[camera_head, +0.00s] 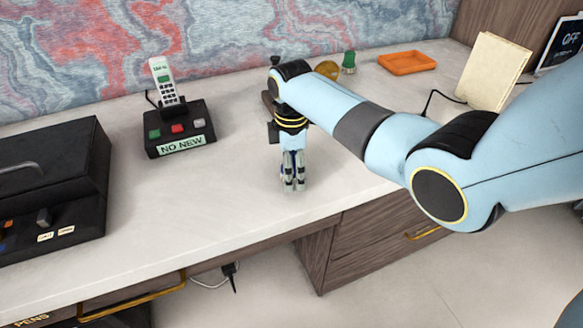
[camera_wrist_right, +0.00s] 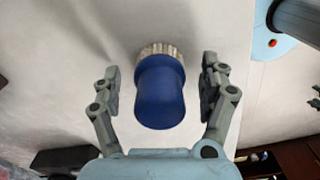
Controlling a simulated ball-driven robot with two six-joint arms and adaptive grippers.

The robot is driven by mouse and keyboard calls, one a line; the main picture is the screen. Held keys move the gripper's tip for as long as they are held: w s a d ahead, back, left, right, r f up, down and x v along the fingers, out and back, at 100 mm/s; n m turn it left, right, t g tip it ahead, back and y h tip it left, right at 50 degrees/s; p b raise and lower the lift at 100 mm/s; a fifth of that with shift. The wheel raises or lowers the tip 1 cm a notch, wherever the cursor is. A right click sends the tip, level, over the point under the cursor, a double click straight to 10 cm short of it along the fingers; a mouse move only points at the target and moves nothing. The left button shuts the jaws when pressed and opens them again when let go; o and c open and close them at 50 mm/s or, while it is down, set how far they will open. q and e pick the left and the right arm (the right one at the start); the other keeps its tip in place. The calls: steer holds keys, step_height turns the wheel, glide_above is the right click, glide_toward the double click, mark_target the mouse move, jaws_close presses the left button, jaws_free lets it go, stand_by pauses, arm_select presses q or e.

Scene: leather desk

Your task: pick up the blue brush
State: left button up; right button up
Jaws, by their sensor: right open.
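The blue brush (camera_wrist_right: 160,95) shows in the right wrist view, with a blue handle and a ring of pale bristles at its far end. It lies between the two fingers of my right gripper (camera_wrist_right: 162,85), which is open, with a gap on each side. In the head view my right gripper (camera_head: 293,184) points down at the desk near its front edge. It hides almost all of the brush there; only a little dark blue shows by the fingertips. My left gripper is not in view.
A phone on a black base (camera_head: 180,128) stands left of my arm, and a black case (camera_head: 50,185) sits at the far left. An orange tray (camera_head: 406,62), a green object (camera_head: 349,62) and a cream folder (camera_head: 493,72) are at the back right. The desk (camera_head: 225,195) is clear around the gripper.

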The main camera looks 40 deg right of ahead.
jaws_close()
stand_by(0.5)
